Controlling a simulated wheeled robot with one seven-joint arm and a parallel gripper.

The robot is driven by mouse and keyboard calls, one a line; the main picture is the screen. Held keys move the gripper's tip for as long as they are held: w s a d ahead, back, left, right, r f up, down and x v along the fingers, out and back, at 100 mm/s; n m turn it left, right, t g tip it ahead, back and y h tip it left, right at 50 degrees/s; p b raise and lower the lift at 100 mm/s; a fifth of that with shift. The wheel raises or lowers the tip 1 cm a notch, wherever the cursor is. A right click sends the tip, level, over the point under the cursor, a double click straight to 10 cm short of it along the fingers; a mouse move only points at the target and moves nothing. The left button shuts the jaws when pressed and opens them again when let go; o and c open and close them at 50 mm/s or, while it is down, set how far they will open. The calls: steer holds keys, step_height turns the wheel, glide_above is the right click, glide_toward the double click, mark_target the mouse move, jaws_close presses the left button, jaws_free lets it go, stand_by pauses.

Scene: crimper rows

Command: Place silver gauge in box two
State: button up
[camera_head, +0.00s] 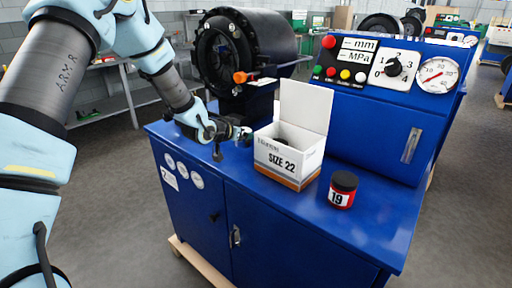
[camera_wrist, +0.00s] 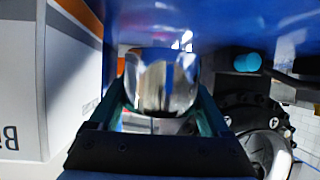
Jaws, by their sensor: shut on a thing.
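My gripper (camera_head: 244,133) is just left of an open white box (camera_head: 275,157) marked "SIZE 22", above the blue cabinet top. In the wrist view my gripper (camera_wrist: 160,105) is shut on a shiny silver gauge (camera_wrist: 162,82), which sits between the two fingers. In the head view the gauge is too small to make out clearly. The box stands upright with its lid flap raised at the back, and something dark shows inside it. Its white side with an orange band fills the left of the wrist view (camera_wrist: 22,90). No box marked "two" can be told apart.
A black and red can (camera_head: 342,190) marked "19" stands right of the box. A blue control panel (camera_head: 385,100) with buttons and a dial rises behind. A large black crimper (camera_head: 222,55) stands behind my gripper. The cabinet's front right top (camera_head: 375,235) is clear.

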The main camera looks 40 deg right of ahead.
mark_target(248, 152)
steer(key=shift+f+p, duration=0.6)
steer(key=shift+f, duration=1.65)
steer(key=shift+f, duration=0.15)
steer(key=o, duration=1.4)
steer(key=shift+a+r, duration=0.1)
steer(key=shift+r, duration=0.15)
steer(key=b+v, duration=0.3)
steer(key=v, duration=0.8)
steer(key=shift+s+a+r, duration=0.1)
steer(key=shift+s+a, duration=0.1)
steer(key=shift+a, duration=0.15)
